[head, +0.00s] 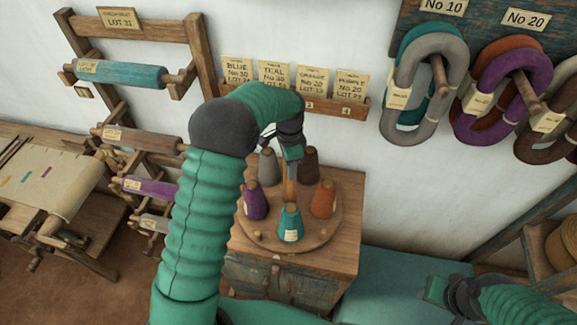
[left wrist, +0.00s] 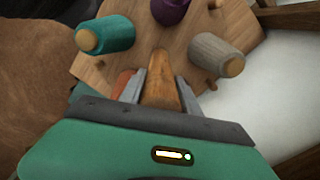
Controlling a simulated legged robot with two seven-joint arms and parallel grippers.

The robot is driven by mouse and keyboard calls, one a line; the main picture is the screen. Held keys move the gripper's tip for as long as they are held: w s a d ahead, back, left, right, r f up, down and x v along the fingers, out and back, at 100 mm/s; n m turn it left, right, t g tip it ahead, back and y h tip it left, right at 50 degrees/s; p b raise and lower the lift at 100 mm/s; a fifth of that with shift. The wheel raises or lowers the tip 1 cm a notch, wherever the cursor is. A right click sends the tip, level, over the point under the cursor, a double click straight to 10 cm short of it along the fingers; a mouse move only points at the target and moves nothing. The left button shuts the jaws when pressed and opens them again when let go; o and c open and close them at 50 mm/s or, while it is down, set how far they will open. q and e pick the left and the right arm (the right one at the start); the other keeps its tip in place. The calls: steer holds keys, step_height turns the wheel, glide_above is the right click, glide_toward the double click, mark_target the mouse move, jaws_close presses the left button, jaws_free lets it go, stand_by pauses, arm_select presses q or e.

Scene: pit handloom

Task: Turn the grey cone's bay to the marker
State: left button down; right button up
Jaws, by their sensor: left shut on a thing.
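The grey cone (head: 269,168) stands at the back left of a round wooden turntable (head: 297,243) on a wooden cabinet. It also shows right of the handle in the left wrist view (left wrist: 220,52). Purple (head: 254,201), teal (head: 289,224), orange (head: 323,200) and brown (head: 309,164) cones stand around the same turntable, teal at the front. My left gripper (head: 290,164) is shut on the upright wooden handle (left wrist: 162,75) at the turntable's middle. My right gripper (head: 434,291) is at the lower right, away from the turntable; its jaws are unclear. I cannot make out the marker.
Small wooden pegs (head: 257,235) stand at the turntable's rim between cones. A card rack (head: 345,110) is on the wall behind. Yarn hanks (head: 432,90) hang at the upper right. A rack with spools (head: 120,74) stands at left. A teal surface (head: 400,285) lies right of the cabinet.

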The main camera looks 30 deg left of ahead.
arm_select(q)
steer(key=shift+w+a+r+n+p, duration=0.1)
steer(key=shift+n+p, duration=0.1)
steer(key=shift+n, duration=3.95)
steer(key=shift+w+d+r+n+p, duration=0.1)
steer(key=shift+r+n+p, duration=0.1)
steer(key=shift+n, duration=4)
steer(key=shift+w+a+r+n+p, duration=0.1)
steer(key=shift+n+p, duration=0.1)
steer(key=shift+n, duration=3.95)
steer(key=shift+f+n, duration=0.1)
steer(key=shift+n, duration=0.4)
steer(key=c, duration=1.2)
jaws_free()
steer(key=shift+c, duration=0.2)
steer(key=o, duration=0.4)
steer(key=shift+f, duration=0.1)
steer(key=shift+c, duration=0.2)
steer(key=shift+f, duration=0.15)
steer(key=shift+s, duration=0.1)
